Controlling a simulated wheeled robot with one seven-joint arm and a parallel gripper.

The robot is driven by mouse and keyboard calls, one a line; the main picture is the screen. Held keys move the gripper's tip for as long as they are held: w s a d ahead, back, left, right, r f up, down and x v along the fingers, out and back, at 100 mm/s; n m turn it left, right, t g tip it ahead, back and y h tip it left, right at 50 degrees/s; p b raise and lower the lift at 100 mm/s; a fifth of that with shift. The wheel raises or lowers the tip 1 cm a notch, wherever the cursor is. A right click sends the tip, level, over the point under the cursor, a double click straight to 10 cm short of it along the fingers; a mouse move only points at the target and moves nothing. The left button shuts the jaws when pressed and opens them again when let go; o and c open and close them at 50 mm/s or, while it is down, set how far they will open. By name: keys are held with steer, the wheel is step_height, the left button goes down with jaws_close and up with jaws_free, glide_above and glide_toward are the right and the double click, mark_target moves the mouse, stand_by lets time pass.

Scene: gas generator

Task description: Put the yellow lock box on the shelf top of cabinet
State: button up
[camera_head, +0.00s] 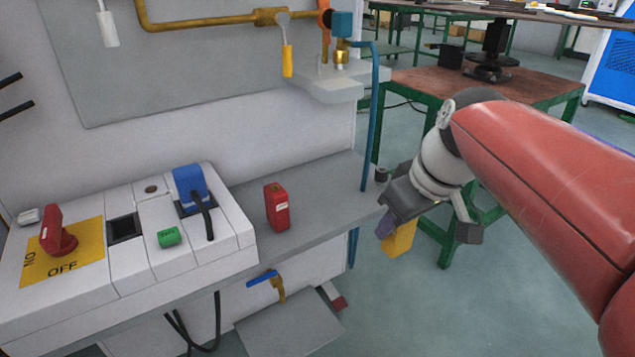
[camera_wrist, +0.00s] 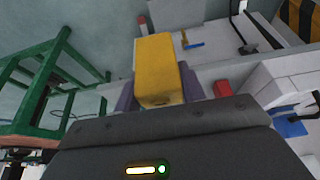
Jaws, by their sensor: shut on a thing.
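The yellow lock box (camera_head: 399,238) is held between the fingers of my gripper (camera_head: 424,226), over the floor just right of the cabinet's grey shelf top. In the wrist view the yellow box (camera_wrist: 157,68) fills the space between the two purple-grey fingers (camera_wrist: 158,92). My gripper is shut on it. The cabinet's grey shelf top (camera_head: 325,197) is to the left of my gripper in the head view. The lower part of the box shows; its upper part is hidden by the fingers.
A red box (camera_head: 277,207) stands on the shelf top beside a white switch panel (camera_head: 130,270). A blue vertical pipe (camera_head: 370,120) rises at the shelf's right end. A green-framed table (camera_head: 520,90) stands behind my gripper. The shelf top right of the red box is bare.

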steer(key=w+a, duration=0.2)
steer(key=w, duration=0.1)
steer(key=w+a, duration=0.3)
steer(key=w, duration=0.1)
steer(key=w+a, duration=0.2)
steer(key=w, duration=0.2)
steer(key=shift+a+p, duration=0.2)
steer(key=shift+p, duration=0.15)
steer(key=w+a, duration=0.2)
steer(key=w, duration=0.1)
steer(key=shift+w+a, duration=0.15)
steer(key=shift+f, duration=0.75)
steer(key=shift+f, duration=0.15)
steer(key=o, duration=1.1)
